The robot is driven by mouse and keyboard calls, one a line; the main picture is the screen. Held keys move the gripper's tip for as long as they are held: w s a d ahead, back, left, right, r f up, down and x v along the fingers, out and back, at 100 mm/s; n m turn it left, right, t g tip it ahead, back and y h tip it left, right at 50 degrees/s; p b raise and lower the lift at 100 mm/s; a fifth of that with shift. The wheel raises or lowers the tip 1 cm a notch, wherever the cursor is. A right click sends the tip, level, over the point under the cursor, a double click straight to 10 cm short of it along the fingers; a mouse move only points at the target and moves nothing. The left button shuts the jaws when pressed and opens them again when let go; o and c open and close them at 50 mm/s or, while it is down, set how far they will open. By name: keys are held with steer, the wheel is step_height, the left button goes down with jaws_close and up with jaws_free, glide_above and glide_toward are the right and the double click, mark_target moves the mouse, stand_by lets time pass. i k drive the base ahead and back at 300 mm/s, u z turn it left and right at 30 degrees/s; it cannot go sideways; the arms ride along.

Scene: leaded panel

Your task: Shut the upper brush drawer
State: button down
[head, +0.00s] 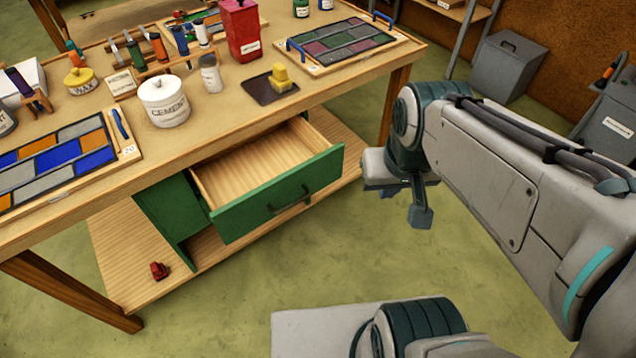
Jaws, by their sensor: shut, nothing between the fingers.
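A green-fronted drawer (278,195) with a pale wooden inside stands pulled out from the cabinet under the workbench. It is empty as far as I can see, and a dark bar handle (291,201) sits on its front. The green cabinet side (172,215) shows at the left below the bench top. No second drawer front is clear; the space below is mostly hidden by the open drawer. My gripper (421,216) is shut and empty, pointing down, to the right of the drawer front and apart from it.
The workbench (215,120) carries a cement tub (164,102), a red canister (240,30) and glass panels. A small red object (158,271) lies on the lower shelf at the left. A wooden bench leg (394,102) stands behind my gripper. The green floor before the drawer is clear.

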mark_target(246, 184)
steer(key=k, duration=0.35)
steer(key=u, duration=1.55)
steer(key=i, duration=0.5)
steer(key=z, duration=0.05)
